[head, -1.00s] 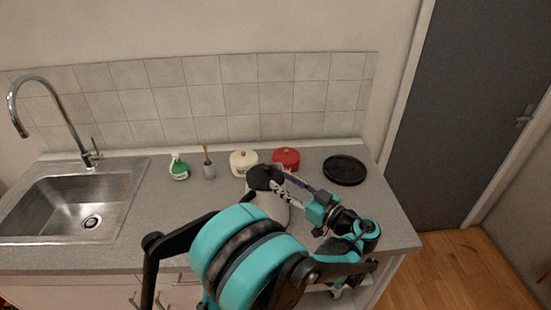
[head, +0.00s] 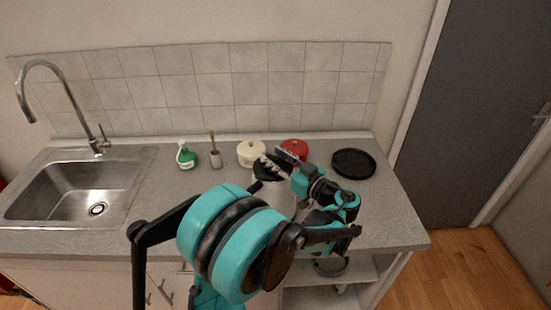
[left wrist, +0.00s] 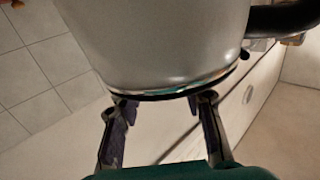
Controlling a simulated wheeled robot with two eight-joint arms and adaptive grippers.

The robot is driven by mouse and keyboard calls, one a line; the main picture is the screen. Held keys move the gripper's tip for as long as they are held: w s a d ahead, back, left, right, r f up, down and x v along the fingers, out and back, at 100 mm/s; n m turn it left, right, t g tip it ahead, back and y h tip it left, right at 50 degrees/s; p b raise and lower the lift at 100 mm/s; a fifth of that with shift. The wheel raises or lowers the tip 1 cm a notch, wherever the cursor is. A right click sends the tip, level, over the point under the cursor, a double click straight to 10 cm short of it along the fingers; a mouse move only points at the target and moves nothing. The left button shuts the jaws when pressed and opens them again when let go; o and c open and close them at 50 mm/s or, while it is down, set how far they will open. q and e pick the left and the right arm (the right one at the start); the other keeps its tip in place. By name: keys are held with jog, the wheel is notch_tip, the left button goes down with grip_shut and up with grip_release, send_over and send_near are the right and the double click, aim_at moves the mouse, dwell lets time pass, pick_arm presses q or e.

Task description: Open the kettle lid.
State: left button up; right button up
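The kettle (head: 277,194) stands on the counter in the head view, with a pale body and a black top (head: 267,171). My arm hides much of it. My left gripper (head: 278,161) is at the top of the kettle. In the left wrist view, the kettle's grey-white body (left wrist: 155,45) fills the upper middle, with a dark rim along its lower edge and a black handle (left wrist: 285,18) at right. The fingers of the left gripper (left wrist: 160,108) are spread apart by this rim. Whether they touch it, I cannot tell. My right gripper is not in view.
The sink (head: 70,195) is far left. The counter's right end is clear.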

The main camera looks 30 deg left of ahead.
aim_at(266, 171)
pick_arm(q)
grip_shut()
